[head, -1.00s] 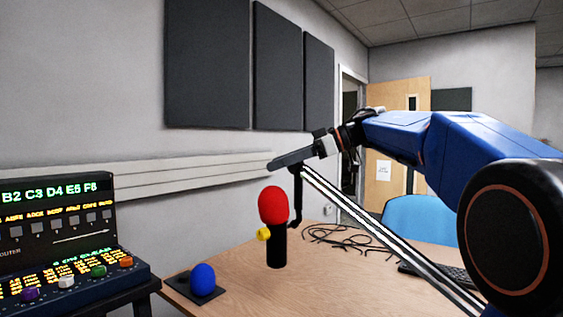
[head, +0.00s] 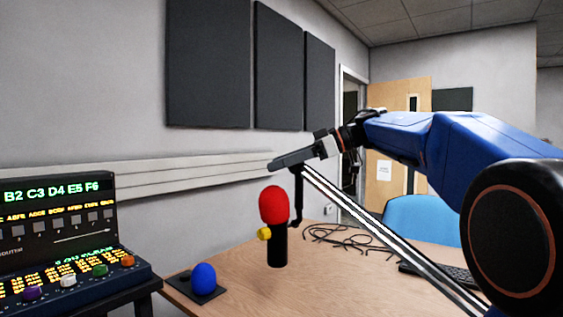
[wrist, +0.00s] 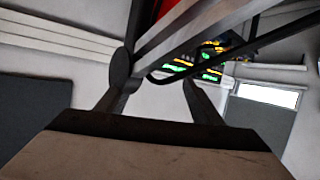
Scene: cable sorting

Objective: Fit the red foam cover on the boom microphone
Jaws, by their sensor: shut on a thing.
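The boom microphone (head: 277,250) has a black upright body with a yellow knob on its left side. The red foam cover (head: 273,204) sits over its top end. A black bracket joins the microphone to the upper end of the silver boom arm (head: 375,228). My gripper (head: 287,162) is at that upper end, above and slightly right of the cover. In the wrist view, my gripper (wrist: 158,78) has its fingers on either side of dark boom parts and appears shut on the boom arm. Part of the red cover (wrist: 172,7) shows at the top edge there. The exact contact is unclear.
A blue foam ball (head: 203,276) sits on a small black tray (head: 204,293) at the table's left edge. A lit console (head: 62,250) stands at far left. Loose black cables (head: 345,238) and a keyboard (head: 455,275) lie on the wooden table (head: 330,285). A wall stands behind.

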